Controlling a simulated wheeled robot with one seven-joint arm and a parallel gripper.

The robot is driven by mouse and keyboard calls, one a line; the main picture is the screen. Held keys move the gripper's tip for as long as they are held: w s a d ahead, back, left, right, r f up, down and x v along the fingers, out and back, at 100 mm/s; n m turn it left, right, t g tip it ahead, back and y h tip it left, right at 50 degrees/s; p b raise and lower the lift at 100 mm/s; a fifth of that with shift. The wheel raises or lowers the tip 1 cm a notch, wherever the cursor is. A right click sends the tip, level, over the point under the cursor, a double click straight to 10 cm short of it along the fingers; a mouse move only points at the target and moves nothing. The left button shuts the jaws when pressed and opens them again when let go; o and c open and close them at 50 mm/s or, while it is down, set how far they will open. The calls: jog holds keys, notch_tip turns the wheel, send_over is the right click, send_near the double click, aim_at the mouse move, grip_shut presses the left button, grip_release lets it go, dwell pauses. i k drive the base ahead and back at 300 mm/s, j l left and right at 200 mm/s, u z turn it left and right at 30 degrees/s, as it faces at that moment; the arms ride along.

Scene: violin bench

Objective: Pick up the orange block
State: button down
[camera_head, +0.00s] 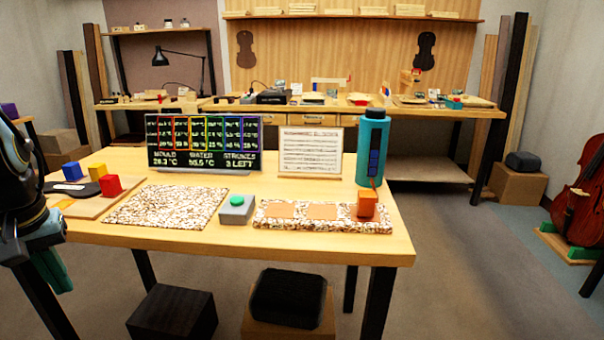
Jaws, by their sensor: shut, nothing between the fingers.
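The orange block (367,205) sits on the right end of a long speckled mat (300,225), close to the front right of the wooden table (240,238). It stands just in front of the teal bottle (372,145). My gripper (50,272) is at the far left of the view, pointing down off the table's left front corner. Its teal fingers are shut and hold nothing. It is far from the orange block, with most of the table's width between them.
A red block (110,185), a blue block (72,171) and a yellow block (97,171) stand at the table's left. A square speckled mat (165,207), a grey box with a green button (237,208), a display panel (203,142) and a sheet-music board (310,151) occupy the middle.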

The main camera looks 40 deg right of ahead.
aim_at(366, 199)
jog(key=k+l+u, duration=0.15)
jog(key=l, duration=0.4)
jog(key=k+l+u, duration=0.15)
jog(key=k+l, duration=0.25)
jog(key=l, duration=0.15)
jog(key=k+l+u, duration=0.15)
jog(key=k+l, duration=0.15)
jog(key=l, duration=0.2)
jog(key=k+l+u, duration=0.15)
jog(key=k+l, duration=0.15)
jog(key=l, duration=0.2)
